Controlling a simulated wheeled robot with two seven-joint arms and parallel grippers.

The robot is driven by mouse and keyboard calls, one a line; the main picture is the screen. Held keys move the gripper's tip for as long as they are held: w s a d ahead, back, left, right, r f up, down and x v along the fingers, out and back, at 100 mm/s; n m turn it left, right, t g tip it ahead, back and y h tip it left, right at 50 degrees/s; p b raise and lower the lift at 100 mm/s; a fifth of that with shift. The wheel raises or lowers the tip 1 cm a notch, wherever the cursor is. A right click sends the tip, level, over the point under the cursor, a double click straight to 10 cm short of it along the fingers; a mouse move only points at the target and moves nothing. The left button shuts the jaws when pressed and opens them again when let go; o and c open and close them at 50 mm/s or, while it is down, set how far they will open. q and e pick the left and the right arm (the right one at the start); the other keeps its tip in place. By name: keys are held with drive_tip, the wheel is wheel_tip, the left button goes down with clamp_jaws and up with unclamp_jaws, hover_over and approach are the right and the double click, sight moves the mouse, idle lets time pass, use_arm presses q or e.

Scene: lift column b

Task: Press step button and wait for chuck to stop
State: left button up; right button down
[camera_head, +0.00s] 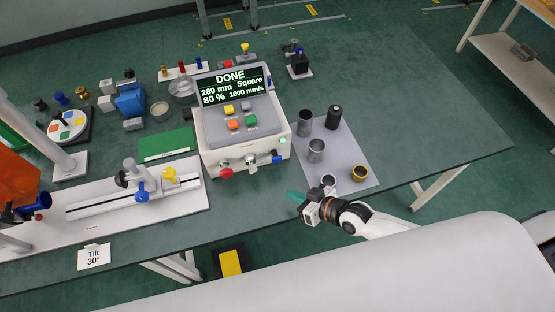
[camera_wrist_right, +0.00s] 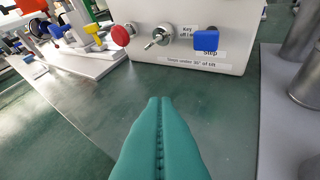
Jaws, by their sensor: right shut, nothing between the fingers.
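The control box (camera_head: 245,150) stands on the table with a lit display (camera_head: 233,86) reading DONE, 280 mm Square, 80 %, 1000 mm/s. The blue step button (camera_head: 278,160) is low on its front panel at the right; in the right wrist view the blue button (camera_wrist_right: 206,40) sits above a label reading Step. My right gripper (camera_head: 294,196) has teal fingers, shut and empty, in front of the box and apart from it. In the right wrist view its fingers (camera_wrist_right: 160,100) point toward the panel, below and left of the blue button. I cannot make out which part is the chuck.
A red knob (camera_wrist_right: 121,36) and a metal key switch (camera_wrist_right: 158,36) are left of the button. A grey mat (camera_head: 345,165) with several metal cups lies to the right. A white rail fixture (camera_head: 120,205) lies left. The far right tabletop (camera_head: 430,120) is clear.

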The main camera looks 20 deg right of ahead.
sight(276, 156)
drive_tip(key=w+b, duration=0.2)
drive_tip(key=w, duration=0.1)
drive_tip(key=w+b, duration=0.2)
drive_tip(key=w, duration=0.2)
drive_tip(key=shift+w+a+f, duration=0.15)
drive_tip(key=shift+w, duration=0.05)
drive_tip(key=shift+w+b, duration=0.45)
drive_tip(key=shift+w, duration=0.25)
drive_tip(key=shift+w, duration=0.1)
idle(1.5)
drive_tip(key=shift+w, duration=0.3)
